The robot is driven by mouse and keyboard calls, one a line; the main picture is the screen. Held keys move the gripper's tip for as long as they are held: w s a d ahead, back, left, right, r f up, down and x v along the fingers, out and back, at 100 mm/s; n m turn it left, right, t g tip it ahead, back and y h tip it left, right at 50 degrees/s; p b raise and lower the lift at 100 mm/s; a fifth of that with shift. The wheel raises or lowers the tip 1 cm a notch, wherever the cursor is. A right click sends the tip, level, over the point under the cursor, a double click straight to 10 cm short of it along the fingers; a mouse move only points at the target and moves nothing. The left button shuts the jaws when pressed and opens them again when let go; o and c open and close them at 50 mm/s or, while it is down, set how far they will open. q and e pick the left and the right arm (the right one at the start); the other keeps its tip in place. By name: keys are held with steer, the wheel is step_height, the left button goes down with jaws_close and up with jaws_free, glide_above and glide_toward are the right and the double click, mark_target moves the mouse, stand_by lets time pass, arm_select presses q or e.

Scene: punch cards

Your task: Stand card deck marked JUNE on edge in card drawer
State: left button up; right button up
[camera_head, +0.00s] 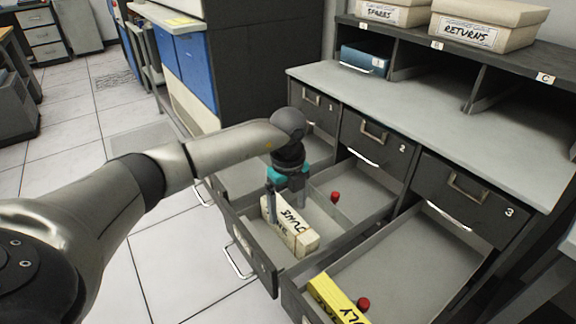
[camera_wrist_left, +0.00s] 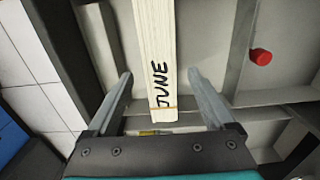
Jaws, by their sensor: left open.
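The card deck marked JUNE (camera_head: 297,233) is a long cream block inside an open card drawer (camera_head: 337,239), close to the drawer's front panel. Its narrow marked face is turned up, and it appears to rest on the drawer floor. In the left wrist view the deck (camera_wrist_left: 157,40) runs up the picture between the two fingers. My left gripper (camera_head: 285,198) points down over the deck's far end. It also shows in the wrist view (camera_wrist_left: 160,74), open, with a gap on both sides of the deck. My right gripper is not in view.
A red knob (camera_head: 335,196) sits in the same drawer. A second open drawer at the right holds a yellow deck (camera_head: 333,297) and another red knob (camera_head: 363,304). Closed drawers and a grey counter (camera_head: 440,118) stand behind, with a blue box (camera_head: 364,60) in a cubby.

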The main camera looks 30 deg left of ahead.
arm_select(q)
step_height(320, 180, up, 12)
steer(key=p, duration=0.3)
steer(key=shift+r+p, duration=0.2)
steer(key=shift+p, duration=0.2)
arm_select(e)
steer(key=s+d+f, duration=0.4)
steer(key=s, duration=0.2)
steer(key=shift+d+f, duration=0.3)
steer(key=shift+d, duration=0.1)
